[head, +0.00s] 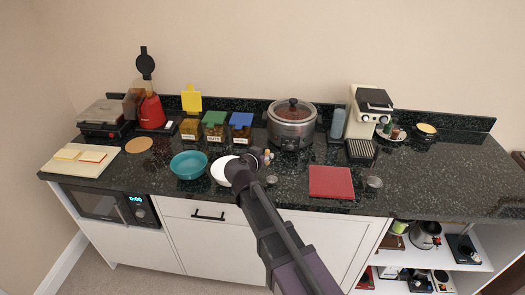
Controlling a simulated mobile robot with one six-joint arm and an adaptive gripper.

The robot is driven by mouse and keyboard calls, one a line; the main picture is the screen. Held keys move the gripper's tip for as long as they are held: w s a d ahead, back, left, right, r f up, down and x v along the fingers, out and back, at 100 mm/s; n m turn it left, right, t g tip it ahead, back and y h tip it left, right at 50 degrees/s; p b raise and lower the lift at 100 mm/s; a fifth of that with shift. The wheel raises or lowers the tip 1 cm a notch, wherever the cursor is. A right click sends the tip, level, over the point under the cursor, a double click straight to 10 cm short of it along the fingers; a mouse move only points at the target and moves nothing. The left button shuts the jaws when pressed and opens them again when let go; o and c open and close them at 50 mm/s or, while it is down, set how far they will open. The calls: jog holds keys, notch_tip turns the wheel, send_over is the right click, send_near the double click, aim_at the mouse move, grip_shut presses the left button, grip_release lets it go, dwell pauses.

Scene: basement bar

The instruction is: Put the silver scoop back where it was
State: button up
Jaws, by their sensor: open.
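My gripper (238,170) is over the counter, in front of the blue-lidded container, with its dark end over a white plate (217,170). It is open; its fingertips are small and partly hidden by my own arm. I cannot make out the silver scoop for certain. A small silver round item (272,180) lies just right of my wrist, and another (374,182) lies right of the red board; I cannot tell what either is. Three labelled containers stand behind: one with its yellow lid (191,100) raised, one green-lidded (214,119), one blue-lidded (240,120).
A teal bowl (188,165) sits left of the plate. A slow cooker (291,124) stands behind right, a red board (331,182) in front of it. A coffee machine (370,110) is farther right. The counter's far right (445,180) is mostly clear.

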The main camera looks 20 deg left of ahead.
jog(key=p+v, duration=0.2)
jog(key=v, duration=0.6)
jog(key=shift+s+r+p, duration=0.15)
jog(key=shift+s+p, duration=0.2)
jog(key=shift+p, duration=0.05)
jog(key=shift+w, duration=0.1)
